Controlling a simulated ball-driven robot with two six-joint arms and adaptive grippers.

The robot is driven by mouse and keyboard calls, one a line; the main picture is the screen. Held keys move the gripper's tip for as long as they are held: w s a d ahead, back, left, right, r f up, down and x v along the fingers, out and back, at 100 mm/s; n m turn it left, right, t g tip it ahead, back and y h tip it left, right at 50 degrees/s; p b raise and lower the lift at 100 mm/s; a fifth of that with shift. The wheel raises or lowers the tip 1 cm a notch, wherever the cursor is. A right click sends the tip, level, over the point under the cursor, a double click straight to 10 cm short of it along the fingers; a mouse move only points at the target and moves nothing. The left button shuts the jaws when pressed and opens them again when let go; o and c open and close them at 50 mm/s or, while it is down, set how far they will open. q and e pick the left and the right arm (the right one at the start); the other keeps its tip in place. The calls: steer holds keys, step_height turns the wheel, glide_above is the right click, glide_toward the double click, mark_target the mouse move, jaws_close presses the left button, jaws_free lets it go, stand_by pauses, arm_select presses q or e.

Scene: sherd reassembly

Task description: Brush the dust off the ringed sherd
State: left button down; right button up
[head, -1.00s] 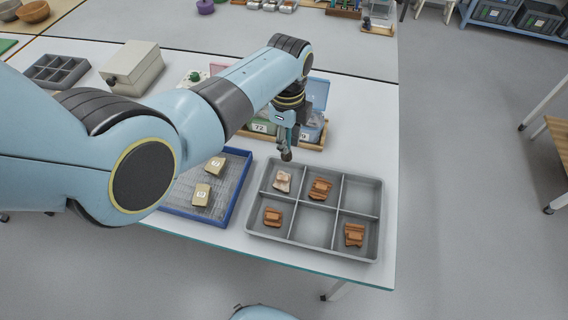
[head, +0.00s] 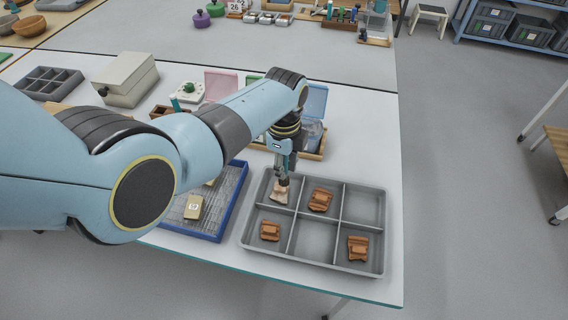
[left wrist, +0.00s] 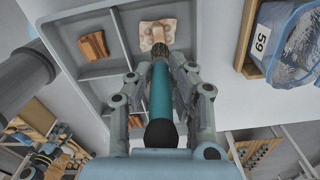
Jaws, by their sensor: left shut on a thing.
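The pale, dusty sherd (head: 279,194) lies in the back-left compartment of the grey divided tray (head: 312,262). It also shows in the left wrist view (left wrist: 157,32), whitish with brown patches; I cannot make out a ring. My left gripper (head: 284,160) points down over this sherd and is shut on a brush (left wrist: 161,92) with a teal handle and dark end. The brush's bristles (left wrist: 160,49) are at the sherd's near edge; whether they touch it I cannot tell. My right gripper is out of view.
Orange-brown sherds lie in other compartments: back middle (head: 320,200), front left (head: 270,230) and front right (head: 358,248). A blue-rimmed tray (head: 233,205) with tan labelled pieces stands to the left. Behind are a wooden rack with bags (left wrist: 293,45) and a beige box (head: 128,78).

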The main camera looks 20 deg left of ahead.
arm_select(q)
steer(key=shift+f+b, duration=0.85)
steer(key=shift+f, duration=0.2)
stand_by(0.4)
steer(key=shift+a, duration=0.1)
